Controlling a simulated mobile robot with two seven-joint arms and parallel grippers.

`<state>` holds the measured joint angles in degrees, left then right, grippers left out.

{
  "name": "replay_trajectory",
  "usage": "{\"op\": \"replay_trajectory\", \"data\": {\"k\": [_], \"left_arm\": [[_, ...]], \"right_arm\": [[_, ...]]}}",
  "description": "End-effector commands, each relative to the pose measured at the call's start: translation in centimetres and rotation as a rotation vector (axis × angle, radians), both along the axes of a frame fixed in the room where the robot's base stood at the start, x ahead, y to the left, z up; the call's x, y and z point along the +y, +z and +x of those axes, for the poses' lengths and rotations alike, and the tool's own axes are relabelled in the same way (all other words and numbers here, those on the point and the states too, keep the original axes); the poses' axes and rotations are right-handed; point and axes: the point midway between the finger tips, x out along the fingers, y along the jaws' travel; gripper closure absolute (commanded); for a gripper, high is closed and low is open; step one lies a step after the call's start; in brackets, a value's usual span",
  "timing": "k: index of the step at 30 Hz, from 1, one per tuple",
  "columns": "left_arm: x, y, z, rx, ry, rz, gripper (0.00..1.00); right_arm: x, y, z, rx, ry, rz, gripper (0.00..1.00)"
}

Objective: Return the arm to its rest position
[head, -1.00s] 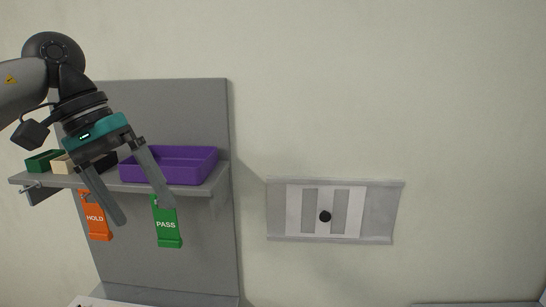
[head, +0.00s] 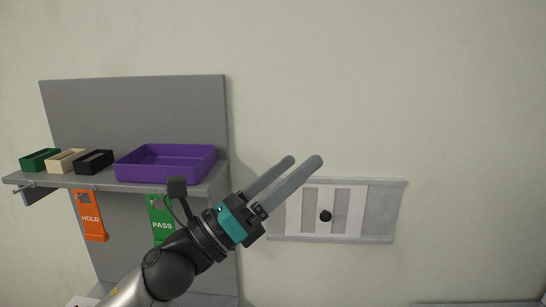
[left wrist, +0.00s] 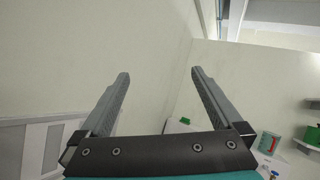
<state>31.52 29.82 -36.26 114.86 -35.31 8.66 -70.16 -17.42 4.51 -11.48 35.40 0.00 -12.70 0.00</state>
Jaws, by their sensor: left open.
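My left gripper (head: 306,162) is open and empty in the head view. Its fingers point up and to the right, in front of the wall and the upper left part of the grey wall panel. In the left wrist view its two fingers (left wrist: 159,75) are spread with nothing between them. My left arm rises from the bottom of the head view and covers part of the green PASS tag. My right gripper is in neither view.
A grey shelf (head: 60,181) holds a purple tray (head: 165,174) and green, cream and black small boxes. A wall panel with a black knob (head: 325,216) is at right. The upper wall is clear.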

Motion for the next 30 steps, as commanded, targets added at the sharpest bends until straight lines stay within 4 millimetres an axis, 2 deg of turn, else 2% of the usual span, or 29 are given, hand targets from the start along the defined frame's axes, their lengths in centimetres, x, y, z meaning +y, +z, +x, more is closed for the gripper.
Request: {"op": "replay_trajectory", "data": {"k": [1,5,8,11,14,15,17,18,21,24,30], "left_arm": [[1.1,-1.1,0.8,0.144,0.025,-0.107,0.00],[4.5,-4.6,2.7,0.505,0.101,-0.383,0.00],[7.4,-8.7,3.4,0.775,0.171,-0.600,0.00],[10.2,-13.8,3.0,1.035,0.254,-0.823,0.00],[12.7,-19.4,1.3,1.280,0.354,-1.051,0.00],[13.6,-21.7,0.3,1.375,0.401,-1.144,0.00],[14.8,-25.0,-1.8,1.504,0.479,-1.282,0.00],[15.5,-27.3,-3.4,1.588,0.537,-1.375,0.00],[16.9,-31.8,-7.8,1.755,0.687,-1.588,0.00],[17.7,-35.1,-12.3,1.873,0.839,-1.766,0.00],[18.4,-39.0,-20.9,2.006,1.143,-2.048,0.00]], "right_arm": [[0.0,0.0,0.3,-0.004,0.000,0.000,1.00],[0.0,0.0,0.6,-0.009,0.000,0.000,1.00],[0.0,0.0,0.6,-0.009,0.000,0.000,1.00],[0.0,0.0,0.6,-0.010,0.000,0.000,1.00],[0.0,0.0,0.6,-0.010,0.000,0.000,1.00],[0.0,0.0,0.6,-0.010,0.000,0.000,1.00],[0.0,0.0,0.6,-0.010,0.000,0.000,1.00],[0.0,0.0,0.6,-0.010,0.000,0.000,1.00],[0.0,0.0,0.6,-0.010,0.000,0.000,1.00],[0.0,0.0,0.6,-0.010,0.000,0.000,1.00],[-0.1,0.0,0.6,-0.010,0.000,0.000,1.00]]}}
